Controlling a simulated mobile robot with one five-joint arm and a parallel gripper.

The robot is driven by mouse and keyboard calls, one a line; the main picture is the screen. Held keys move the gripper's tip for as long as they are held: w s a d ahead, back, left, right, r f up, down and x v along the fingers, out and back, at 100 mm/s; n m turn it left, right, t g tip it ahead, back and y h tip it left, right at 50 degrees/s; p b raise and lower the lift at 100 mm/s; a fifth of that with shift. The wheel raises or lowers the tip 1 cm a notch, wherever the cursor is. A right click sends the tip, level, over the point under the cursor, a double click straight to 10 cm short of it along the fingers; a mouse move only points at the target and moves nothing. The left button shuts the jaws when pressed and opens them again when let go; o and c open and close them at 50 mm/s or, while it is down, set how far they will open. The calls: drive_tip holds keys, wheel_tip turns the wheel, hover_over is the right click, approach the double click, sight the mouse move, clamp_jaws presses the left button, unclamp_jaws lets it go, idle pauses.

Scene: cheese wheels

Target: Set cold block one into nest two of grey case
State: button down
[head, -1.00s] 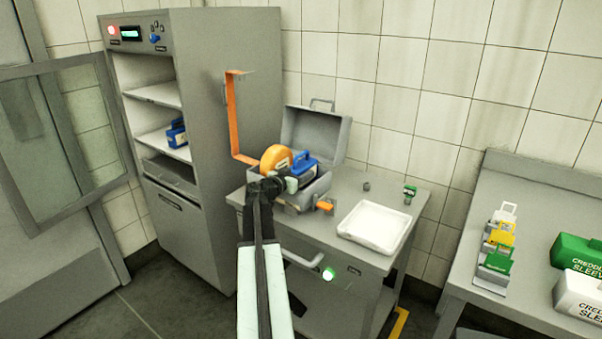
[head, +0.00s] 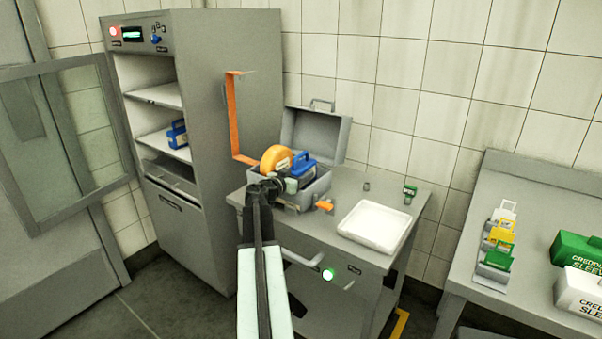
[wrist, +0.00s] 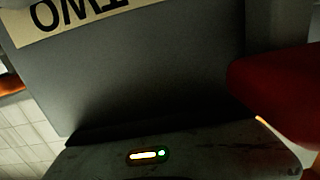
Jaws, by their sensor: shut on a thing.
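The grey case (head: 318,190) stands open on the cart, its lid tilted up behind. A blue block with a handle (head: 303,162) sits in or just over the case, with its lower part hidden. My gripper (head: 282,186) is at the near left side of the case, against the blue block, and appears shut on it. Its fingertips are mostly hidden. The number on the block is not legible. In the wrist view, a grey face with an upside-down label (wrist: 75,12), apparently reading TWO, fills the middle. A dark red shape at the right is close and blurred.
An orange wheel (head: 275,158) is beside the block. A white tray (head: 378,226) lies on the cart at right. The open cabinet (head: 200,110) at left holds another blue block (head: 177,134). An orange bracket (head: 233,118) stands out from the cabinet's side.

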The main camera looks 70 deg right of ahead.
sight(302, 164)
drive_tip(key=shift+s+a+f+y, duration=0.35)
drive_tip(key=shift+s+f, duration=0.15)
drive_tip(key=shift+f, duration=0.25)
drive_tip(key=c, duration=0.5)
unclamp_jaws()
drive_tip(key=r+p, duration=0.1)
drive_tip(key=p, duration=0.1)
drive_tip(key=d+r+p, duration=0.1)
drive_tip(key=r+p, duration=0.2)
drive_tip(key=p, duration=0.1)
drive_tip(key=shift+w+d+r, duration=0.35)
drive_tip(key=shift+d+r, duration=0.05)
wheel_tip(302, 164, up, 7)
drive_tip(key=p, duration=0.7)
drive_tip(key=shift+w+a+r, duration=0.1)
drive_tip(key=shift+w+r, duration=0.05)
drive_tip(key=shift+d+f, duration=0.25)
